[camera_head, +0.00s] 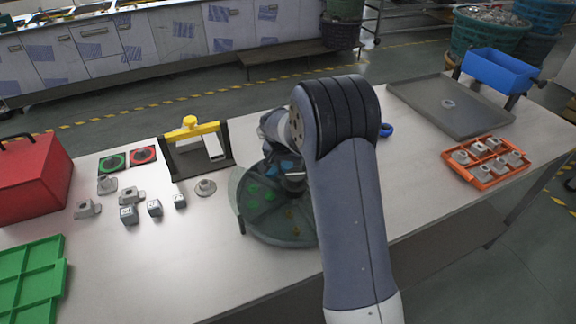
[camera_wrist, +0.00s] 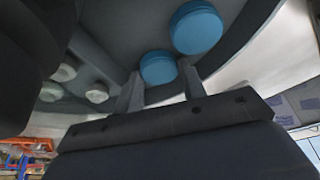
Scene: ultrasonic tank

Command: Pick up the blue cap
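Two blue caps lie in one compartment of a round grey divided tray (camera_head: 245,212). In the wrist view the nearer blue cap (camera_wrist: 158,69) shows between my two fingertips, and the other blue cap (camera_wrist: 196,28) is just beyond it, up and right. My gripper (camera_wrist: 160,76) is open, with a finger to each side of the nearer cap. I cannot tell whether the fingers touch it. In the head view my gripper (camera_head: 291,183) is low over the tray, and my arm hides part of the tray. A little blue (camera_head: 287,166) shows beside it.
Other tray compartments hold green caps (camera_head: 270,196), yellow pieces (camera_head: 293,222) and white caps (camera_wrist: 97,92). A yellow-topped frame (camera_head: 190,123) stands behind left. A blue ring (camera_head: 386,130) lies right of my arm. An orange tray (camera_head: 483,178) of grey parts is farther right.

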